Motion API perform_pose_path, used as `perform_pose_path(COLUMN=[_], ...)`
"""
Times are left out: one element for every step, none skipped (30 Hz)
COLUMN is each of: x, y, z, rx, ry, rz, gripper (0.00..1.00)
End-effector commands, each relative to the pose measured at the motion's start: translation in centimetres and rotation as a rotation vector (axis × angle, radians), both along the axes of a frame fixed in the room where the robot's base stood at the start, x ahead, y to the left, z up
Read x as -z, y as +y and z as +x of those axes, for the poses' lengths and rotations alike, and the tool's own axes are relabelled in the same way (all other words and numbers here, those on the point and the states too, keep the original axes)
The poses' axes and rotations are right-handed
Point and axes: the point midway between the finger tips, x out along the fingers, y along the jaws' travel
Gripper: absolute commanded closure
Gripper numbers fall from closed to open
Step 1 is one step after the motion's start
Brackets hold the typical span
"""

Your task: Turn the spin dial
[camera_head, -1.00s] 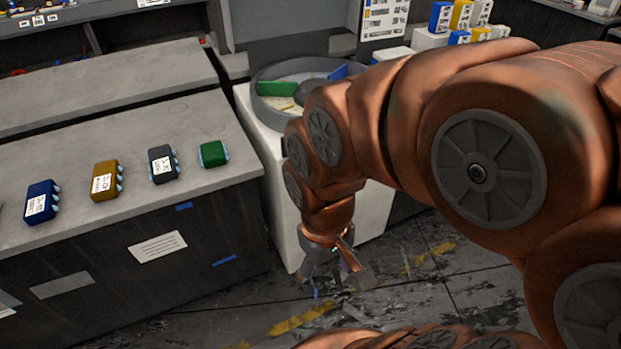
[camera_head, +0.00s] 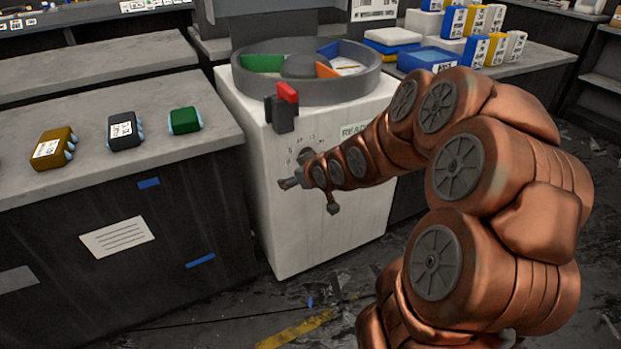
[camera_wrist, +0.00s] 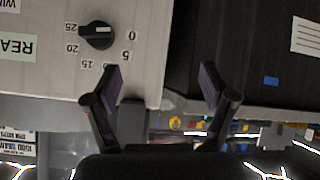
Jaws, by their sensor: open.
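The spin dial is a black round knob with a light pointer mark in the wrist view (camera_wrist: 97,37), on the machine's pale front panel. Numbers 0 to 25 ring it, and the mark faces the 0 side. In the head view the dial area is partly hidden by my gripper. The machine (camera_head: 310,240) is a white cabinet with a round, coloured compartment tray (camera_head: 305,88) on top. My gripper (camera_wrist: 160,84) is open and empty, in front of the panel. Its fingers sit beside the dial, not around it; the dial lies up and left of the left finger.
A red-topped lever (camera_head: 286,105) stands on the machine's front edge above the dial. A grey counter (camera_head: 90,130) with coloured packs is at left. Blue and yellow boxes (camera_head: 430,58) stand on the right counter.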

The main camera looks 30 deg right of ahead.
Motion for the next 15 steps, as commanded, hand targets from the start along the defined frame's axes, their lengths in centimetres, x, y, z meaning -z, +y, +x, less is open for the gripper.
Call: perform_pose_path(x=[2.6,3.1,3.7,4.3,4.6,5.2,5.5,5.9,6.3,6.6,6.8,7.0,7.1,7.2,7.4], y=[-1.1,-1.7,-2.4,-3.0,-3.6,-4.3,-4.9,-5.5,-6.3,-6.9,-7.5,-8.1,-8.6,-9.0,-9.5], z=[0.9,1.4,2.1,2.5,3.0,3.4,3.8,4.0,4.3,4.4,4.6,4.7,4.7,4.7,4.7], rx=[0.004,0.002,0.002,0.004,0.004,0.007,0.009,0.011,0.016,0.019,0.024,0.027,0.032,0.034,0.039], ry=[-0.051,-0.084,-0.132,-0.165,-0.203,-0.249,-0.288,-0.32,-0.367,-0.398,-0.432,-0.471,-0.498,-0.524,-0.551], rz=[0.004,0.002,0.002,0.003,0.004,0.002,0.001,-0.001,0.0,0.0,-0.001,-0.004,-0.006,-0.007,-0.008], gripper=[0.17,0.17,0.17,0.17,0.17,0.17,0.17,0.17,0.17,0.17,0.17,0.17,0.17,0.17,0.17])
